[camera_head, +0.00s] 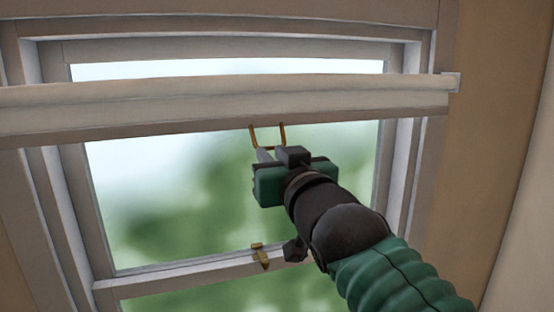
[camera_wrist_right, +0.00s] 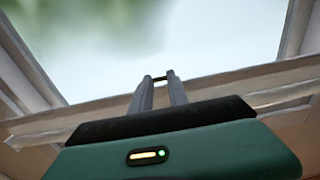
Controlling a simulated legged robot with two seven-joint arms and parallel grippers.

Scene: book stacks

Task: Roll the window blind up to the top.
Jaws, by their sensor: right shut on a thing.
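The window blind (camera_head: 200,118) is a pale horizontal band across the upper part of the window, with a roll along its top. Clear glass shows above and below the band. A brass loop-shaped pull (camera_head: 283,134) hangs from the blind's lower edge. My right gripper (camera_head: 265,153) reaches up from the lower right and is shut on the pull's lower end. In the right wrist view its two fingers (camera_wrist_right: 160,79) are close together with a small dark bar between the tips, and the blind (camera_wrist_right: 280,84) crosses behind them. My left gripper is not in view.
The white window frame (camera_head: 100,270) surrounds the glass. A brass latch (camera_head: 260,254) sits on the cross rail below my right gripper. A beige wall (camera_head: 497,130) stands close on the right. The view outside is blurred green.

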